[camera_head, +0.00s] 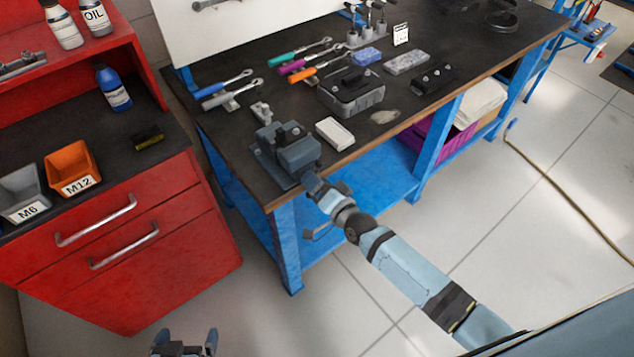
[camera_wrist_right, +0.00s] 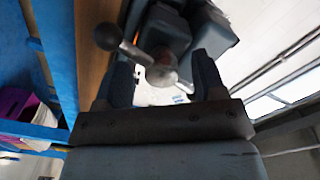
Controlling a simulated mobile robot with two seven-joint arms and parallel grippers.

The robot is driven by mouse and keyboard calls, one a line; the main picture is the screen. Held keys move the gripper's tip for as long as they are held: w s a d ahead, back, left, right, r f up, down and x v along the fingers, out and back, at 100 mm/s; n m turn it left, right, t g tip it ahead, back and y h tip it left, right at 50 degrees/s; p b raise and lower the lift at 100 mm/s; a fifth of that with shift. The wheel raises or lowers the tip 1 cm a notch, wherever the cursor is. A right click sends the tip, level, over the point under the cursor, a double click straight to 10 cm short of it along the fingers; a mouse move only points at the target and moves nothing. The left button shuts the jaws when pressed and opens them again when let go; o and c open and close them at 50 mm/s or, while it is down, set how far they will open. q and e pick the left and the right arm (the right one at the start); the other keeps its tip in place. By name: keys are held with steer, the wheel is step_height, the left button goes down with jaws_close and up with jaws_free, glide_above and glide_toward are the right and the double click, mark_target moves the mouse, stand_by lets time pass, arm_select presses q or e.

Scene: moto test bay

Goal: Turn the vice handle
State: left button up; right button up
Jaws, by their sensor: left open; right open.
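The grey vice (camera_head: 288,152) is fixed at the near left corner of the workbench. In the right wrist view the vice body (camera_wrist_right: 172,32) is at the top, with its screw end and a handle bar ending in a ball knob (camera_wrist_right: 108,37). My right gripper (camera_head: 312,182) is at the front of the vice; its open fingers (camera_wrist_right: 165,80) stand on either side of the screw end and part of the handle. I cannot tell whether they touch. In the head view the gripper hides most of the handle. My left gripper (camera_head: 184,342) is open and empty, low over the floor.
The dark workbench top (camera_head: 232,135) holds wrenches (camera_head: 225,90), a grey box (camera_head: 350,92) and a white block (camera_head: 335,133). A red cabinet (camera_head: 190,215) with bins and bottles stands at the left. The floor in front of the bench is clear.

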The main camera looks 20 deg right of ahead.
steer(key=b+v, duration=0.2)
steer(key=v, duration=1.1)
steer(key=shift+s, duration=0.4)
steer(key=shift+d, duration=0.1)
steer(key=s+a+f+n+g+h, duration=0.1)
steer(key=s+f+n+g+h, duration=0.2)
steer(key=s, duration=0.9)
step_height(320, 180, down, 5)
steer(key=n+g, duration=0.3)
steer(key=n, duration=0.3)
steer(key=shift+s+a+n+p, duration=0.2)
steer(key=shift+a+n+p, duration=0.05)
steer(key=shift+n+p, duration=0.15)
